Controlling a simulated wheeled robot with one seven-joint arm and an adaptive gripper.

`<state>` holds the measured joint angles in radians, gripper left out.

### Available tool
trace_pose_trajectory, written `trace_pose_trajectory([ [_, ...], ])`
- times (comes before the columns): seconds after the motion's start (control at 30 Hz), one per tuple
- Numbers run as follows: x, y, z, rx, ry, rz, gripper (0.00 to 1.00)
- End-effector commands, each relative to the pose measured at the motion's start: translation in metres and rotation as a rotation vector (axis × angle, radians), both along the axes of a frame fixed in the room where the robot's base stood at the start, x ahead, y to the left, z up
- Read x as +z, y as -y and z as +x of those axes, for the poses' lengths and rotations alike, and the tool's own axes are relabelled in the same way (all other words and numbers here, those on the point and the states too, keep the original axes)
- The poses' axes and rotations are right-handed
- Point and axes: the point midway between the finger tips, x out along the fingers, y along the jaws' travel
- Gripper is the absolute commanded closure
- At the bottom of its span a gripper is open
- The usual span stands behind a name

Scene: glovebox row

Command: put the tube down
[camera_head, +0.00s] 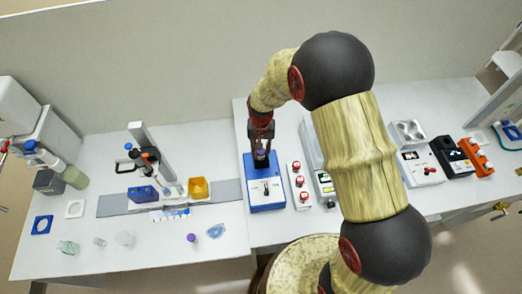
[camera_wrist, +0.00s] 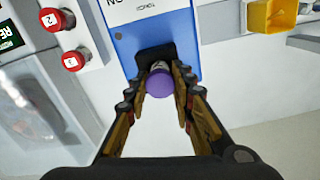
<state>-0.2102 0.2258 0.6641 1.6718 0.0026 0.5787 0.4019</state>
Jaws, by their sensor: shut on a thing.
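The tube has a purple cap (camera_wrist: 160,82). My gripper (camera_wrist: 160,92) is shut on it, with one finger on either side of the cap. In the wrist view the tube sits in front of a black part on the blue and white device (camera_wrist: 124,45); whether it touches that part I cannot tell. In the head view my gripper (camera_head: 261,148) is above the far end of the same blue device (camera_head: 266,197), pointing down. The tube's lower part is hidden by the cap and the fingers.
A strip with red knobs (camera_head: 299,181) stands right of the blue device. Left are a yellow container (camera_head: 198,188) and a small blue box (camera_head: 143,194). A loose purple-topped item (camera_head: 192,238) lies near the front. The bench left of the blue device has bare white patches.

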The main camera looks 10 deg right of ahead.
Motion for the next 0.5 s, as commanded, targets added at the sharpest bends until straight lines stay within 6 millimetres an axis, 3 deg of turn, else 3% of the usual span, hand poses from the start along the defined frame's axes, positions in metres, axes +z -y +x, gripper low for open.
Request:
trace_pose_trajectory([
  [0.07, -0.0037, 0.0000, -0.0002, 0.000, -0.001, 0.000, 0.99],
  [0.1, -0.0030, 0.0000, -0.0002, 0.000, -0.001, 0.000, 0.74],
  [0.4, -0.0024, -0.0001, -0.0003, 0.000, 0.000, 0.000, 0.58],
  [0.5, -0.0024, -0.0001, -0.0003, 0.000, -0.001, 0.000, 0.58],
])
